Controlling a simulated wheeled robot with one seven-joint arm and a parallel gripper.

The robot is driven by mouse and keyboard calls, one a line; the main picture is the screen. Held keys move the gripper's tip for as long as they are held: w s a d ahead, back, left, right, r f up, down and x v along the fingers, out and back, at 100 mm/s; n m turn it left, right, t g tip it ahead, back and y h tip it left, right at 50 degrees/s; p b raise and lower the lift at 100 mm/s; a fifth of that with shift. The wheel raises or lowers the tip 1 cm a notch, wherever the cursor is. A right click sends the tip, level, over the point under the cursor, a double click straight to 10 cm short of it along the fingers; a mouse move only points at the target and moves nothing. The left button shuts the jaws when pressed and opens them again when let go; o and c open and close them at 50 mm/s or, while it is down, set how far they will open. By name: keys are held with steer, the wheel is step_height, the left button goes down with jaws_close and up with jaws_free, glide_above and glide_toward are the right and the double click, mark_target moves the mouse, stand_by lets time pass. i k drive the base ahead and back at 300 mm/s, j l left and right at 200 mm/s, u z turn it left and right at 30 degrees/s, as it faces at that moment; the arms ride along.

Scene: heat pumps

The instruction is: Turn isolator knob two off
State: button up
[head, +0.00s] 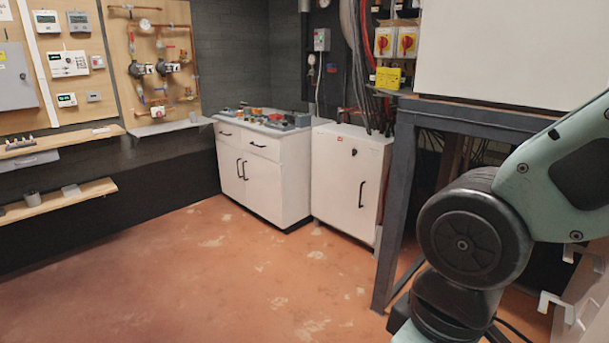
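The left isolator knob (383,42) and the right isolator knob (407,42) sit above a yellow box. I cannot read any numbers on them, so I cannot tell which is number two. The exact knob positions are too small to tell. My arm fills the right side of the view, well in front of the isolators. My gripper is outside the picture.
A white cabinet (350,181) stands below the isolators, beside a drawer unit (262,176) with tools on top. A dark metal frame (397,190) holding a large white panel (508,52) stands right of them. The orange floor (200,275) in front is clear.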

mark_target(406, 43)
steer(key=i, duration=2.6)
